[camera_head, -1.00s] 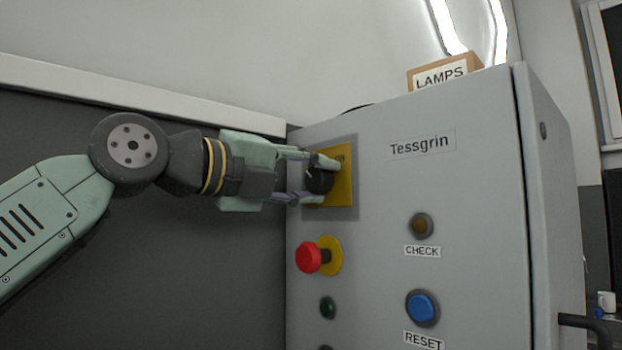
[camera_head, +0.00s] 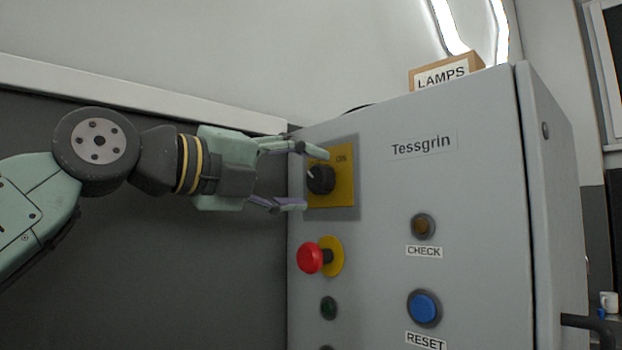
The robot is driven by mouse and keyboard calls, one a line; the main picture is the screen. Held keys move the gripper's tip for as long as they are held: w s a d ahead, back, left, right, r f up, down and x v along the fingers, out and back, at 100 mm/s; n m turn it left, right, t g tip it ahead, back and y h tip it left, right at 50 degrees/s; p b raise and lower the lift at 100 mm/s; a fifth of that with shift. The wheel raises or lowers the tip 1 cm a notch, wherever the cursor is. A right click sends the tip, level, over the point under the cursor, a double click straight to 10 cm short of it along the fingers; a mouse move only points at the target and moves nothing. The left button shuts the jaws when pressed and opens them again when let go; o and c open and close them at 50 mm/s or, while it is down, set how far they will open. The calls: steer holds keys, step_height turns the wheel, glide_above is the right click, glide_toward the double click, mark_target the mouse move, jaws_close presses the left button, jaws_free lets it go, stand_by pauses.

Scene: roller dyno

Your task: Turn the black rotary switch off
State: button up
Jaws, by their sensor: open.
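The black rotary switch (camera_head: 321,180) sits on a yellow plate (camera_head: 344,187) at the upper left of the grey cabinet's front. Its white pointer mark is turned to the upper left. The word "ON" shows at the plate's upper right; any other label is hidden behind my upper finger. My gripper (camera_head: 308,177) is open and empty just left of the switch. One finger is above the knob's level and one below it, and the knob shows clear between them.
A red mushroom button (camera_head: 310,258) sticks out below the switch. The CHECK lamp (camera_head: 422,226), the blue RESET button (camera_head: 423,307) and a dark green lamp (camera_head: 328,307) are lower on the cabinet (camera_head: 471,200). A LAMPS box (camera_head: 446,73) stands on top.

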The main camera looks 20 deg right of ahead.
steer(key=v, duration=0.9)
steer(key=shift+a, duration=0.15)
